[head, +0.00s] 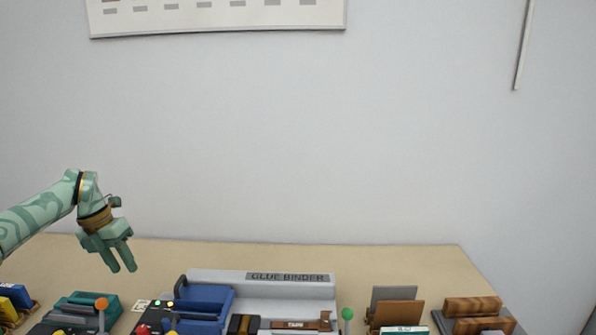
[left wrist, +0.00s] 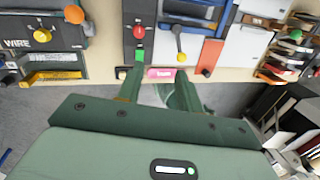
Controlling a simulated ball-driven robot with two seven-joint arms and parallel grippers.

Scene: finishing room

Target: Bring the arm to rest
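My left arm comes in from the left in the head view. My left gripper (head: 122,268) hangs fingers-down above the left part of the bench, apart from the machines. In the left wrist view the gripper (left wrist: 159,80) has its two fingers spread with nothing held between them. A pink label (left wrist: 160,73) on the bench edge shows beyond the gap. My right gripper is in neither view.
The tan bench (head: 400,262) carries a grey glue binder (head: 215,275), a teal machine with an orange knob (head: 101,304), and brown racks (head: 470,306) at right. A pale wall stands behind. Open air lies above the bench.

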